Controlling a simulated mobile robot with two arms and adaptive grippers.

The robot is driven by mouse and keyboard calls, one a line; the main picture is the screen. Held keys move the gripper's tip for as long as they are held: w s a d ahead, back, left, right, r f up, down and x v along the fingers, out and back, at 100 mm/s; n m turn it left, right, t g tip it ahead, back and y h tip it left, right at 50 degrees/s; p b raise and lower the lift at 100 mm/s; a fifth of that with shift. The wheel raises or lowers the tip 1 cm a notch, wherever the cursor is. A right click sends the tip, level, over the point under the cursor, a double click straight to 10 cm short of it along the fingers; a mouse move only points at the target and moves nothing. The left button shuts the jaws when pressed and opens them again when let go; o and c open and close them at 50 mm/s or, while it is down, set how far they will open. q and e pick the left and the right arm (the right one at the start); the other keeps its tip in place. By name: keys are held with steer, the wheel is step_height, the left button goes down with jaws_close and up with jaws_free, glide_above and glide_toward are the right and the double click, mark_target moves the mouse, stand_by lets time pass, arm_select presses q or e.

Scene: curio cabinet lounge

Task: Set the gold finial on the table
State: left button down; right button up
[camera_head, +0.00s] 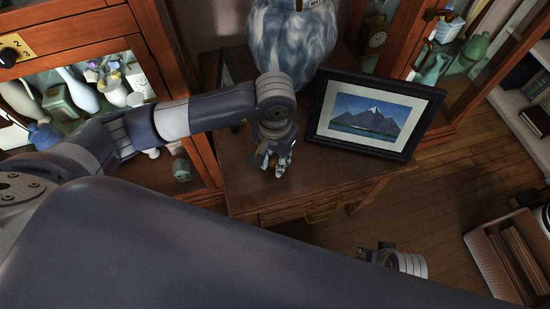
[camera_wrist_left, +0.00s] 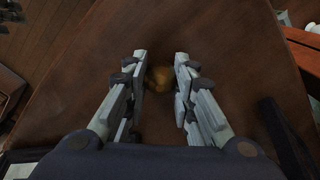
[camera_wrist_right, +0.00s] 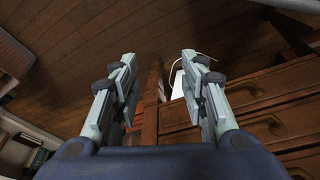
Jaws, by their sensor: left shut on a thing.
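The small round gold finial (camera_wrist_left: 158,79) sits between the fingertips of my left gripper (camera_wrist_left: 160,72), which is shut on it. Part of the finial is hidden by the fingers. In the head view my left gripper (camera_head: 276,167) points down over the wooden table (camera_head: 245,190), close above its top. I cannot tell whether the finial touches the table. My right gripper (camera_head: 377,252) is low in front of the table. In the right wrist view its fingers (camera_wrist_right: 156,75) are apart with nothing held between them.
A blue-and-white vase (camera_head: 292,45) stands at the back of the table, and a framed mountain picture (camera_head: 370,115) stands at the right. Glass cabinets flank the table. A tray of books (camera_head: 510,255) is at the lower right. The table's front left is bare.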

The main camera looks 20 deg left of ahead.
mark_target(275, 160)
arm_select(q)
steer(key=shift+f, duration=0.1)
steer(key=c, duration=1.3)
jaws_free()
steer(key=shift+c, duration=0.2)
arm_select(e)
steer(key=shift+s+r, duration=0.25)
steer(key=shift+r, duration=0.25)
steer(key=shift+d, duration=0.1)
arm_select(q)
step_height(275, 160, up, 12)
steer(key=p, duration=0.1)
arm_select(e)
steer(key=f, duration=0.3)
steer(key=s+f, duration=0.1)
steer(key=f, duration=0.1)
steer(key=shift+f, duration=0.25)
